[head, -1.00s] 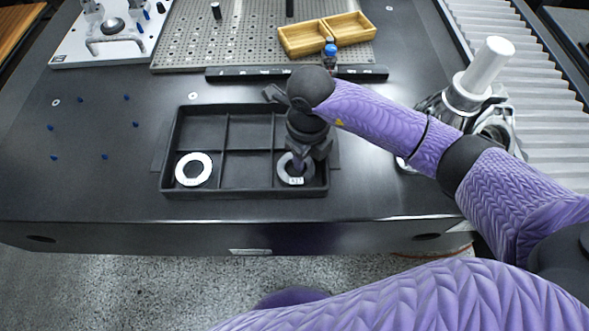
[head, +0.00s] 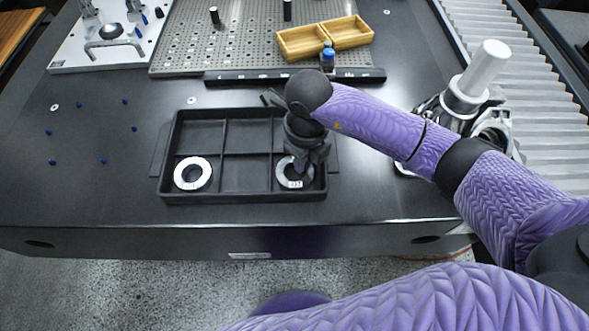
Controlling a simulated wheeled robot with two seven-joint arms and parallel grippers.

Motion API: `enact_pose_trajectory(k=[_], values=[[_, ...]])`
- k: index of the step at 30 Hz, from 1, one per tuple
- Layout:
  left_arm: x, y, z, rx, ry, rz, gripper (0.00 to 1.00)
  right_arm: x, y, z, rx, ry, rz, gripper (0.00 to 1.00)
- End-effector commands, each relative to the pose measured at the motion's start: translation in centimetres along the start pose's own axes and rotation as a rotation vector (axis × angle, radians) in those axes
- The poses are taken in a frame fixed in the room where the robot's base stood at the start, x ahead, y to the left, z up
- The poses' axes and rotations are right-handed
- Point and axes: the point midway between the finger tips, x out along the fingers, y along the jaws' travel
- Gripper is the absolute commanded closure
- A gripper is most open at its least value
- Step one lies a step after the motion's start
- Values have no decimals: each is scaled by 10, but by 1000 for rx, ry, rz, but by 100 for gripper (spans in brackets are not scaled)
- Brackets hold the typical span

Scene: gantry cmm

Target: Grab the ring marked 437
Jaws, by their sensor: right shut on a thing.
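A black divided tray (head: 240,197) lies near the table's front edge. A silver ring with a small label (head: 290,181) is in its front right compartment; the label's number is too small to read surely. Another silver ring (head: 192,174) lies in the front left compartment. My right gripper (head: 303,172) points down over the right ring and is shut on its rim; the fingers hide part of the ring. I cannot tell whether the ring is lifted off the tray floor. My left gripper is not in view.
A wooden two-part box (head: 325,39) and a perforated plate (head: 235,45) are behind the tray. A blue-topped vial (head: 328,58) stands by a dark rail. A white cylinder on a metal fixture (head: 484,67) stands at right.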

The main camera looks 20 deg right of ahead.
Motion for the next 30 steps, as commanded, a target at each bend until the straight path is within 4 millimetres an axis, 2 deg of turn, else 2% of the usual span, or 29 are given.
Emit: enact_pose_trajectory(k=[14, 30], values=[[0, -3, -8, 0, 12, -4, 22, 0, 0, 0, 0, 0, 0, 100], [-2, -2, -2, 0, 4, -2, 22, -5, 0, 0, 0, -3, -1, 100]])
